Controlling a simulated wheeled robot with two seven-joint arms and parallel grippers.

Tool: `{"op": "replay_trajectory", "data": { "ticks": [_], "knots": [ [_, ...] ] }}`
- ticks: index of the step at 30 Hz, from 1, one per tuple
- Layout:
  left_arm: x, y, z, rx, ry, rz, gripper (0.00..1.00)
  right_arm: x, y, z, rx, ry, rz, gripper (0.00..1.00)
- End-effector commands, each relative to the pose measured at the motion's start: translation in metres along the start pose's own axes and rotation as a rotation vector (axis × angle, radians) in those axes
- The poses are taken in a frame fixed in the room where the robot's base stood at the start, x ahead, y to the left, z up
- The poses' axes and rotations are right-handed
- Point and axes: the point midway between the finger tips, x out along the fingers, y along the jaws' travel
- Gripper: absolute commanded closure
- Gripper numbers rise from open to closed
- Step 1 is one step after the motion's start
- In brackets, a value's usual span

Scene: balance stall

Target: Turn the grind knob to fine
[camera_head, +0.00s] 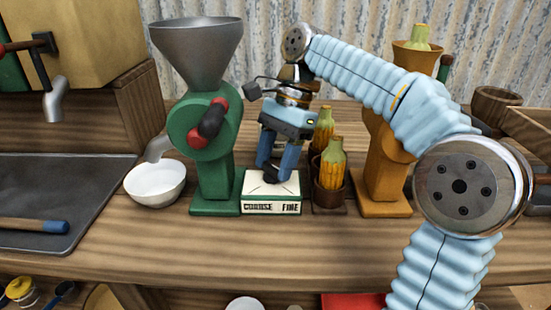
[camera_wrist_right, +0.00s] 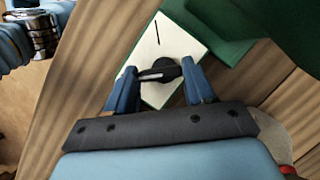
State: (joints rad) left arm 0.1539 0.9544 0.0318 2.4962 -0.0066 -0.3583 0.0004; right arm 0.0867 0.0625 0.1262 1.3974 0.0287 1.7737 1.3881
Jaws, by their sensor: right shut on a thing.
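The grind knob (camera_wrist_right: 167,68) is small and black, on a white plate (camera_wrist_right: 152,46) with a black line mark near one end. In the head view the plate is the top of a box (camera_head: 283,188) beside the green grinder (camera_head: 221,170); its front reads COARSE on the left and FINE on the right. My right gripper (camera_head: 271,174) points down and is shut on the knob, which is mostly hidden there. In the right wrist view the two blue fingers (camera_wrist_right: 160,80) stand either side of the knob, whose pointer faces left. My left gripper is not in view.
A white bowl (camera_head: 155,185) stands under the grinder's spout. Corn cobs (camera_head: 331,165) in brown holders stand close right of the box. An orange grinder (camera_head: 384,185) is further right. A dark sink (camera_head: 60,185) is at left. The counter front is clear.

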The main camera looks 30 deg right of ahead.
Motion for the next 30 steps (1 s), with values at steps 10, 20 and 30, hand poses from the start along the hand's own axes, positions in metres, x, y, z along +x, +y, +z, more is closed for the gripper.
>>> {"op": "replay_trajectory", "data": {
  "ticks": [10,20,30],
  "knots": [
    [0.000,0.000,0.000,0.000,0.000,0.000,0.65,-0.001,0.000,0.000,-0.009,0.001,0.001,0.77],
    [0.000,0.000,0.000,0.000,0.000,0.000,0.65,0.000,0.000,0.000,-0.008,0.001,0.001,0.21],
    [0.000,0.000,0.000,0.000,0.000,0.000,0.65,-0.013,0.010,0.005,-0.008,0.002,-0.002,0.21]
  ]
}}
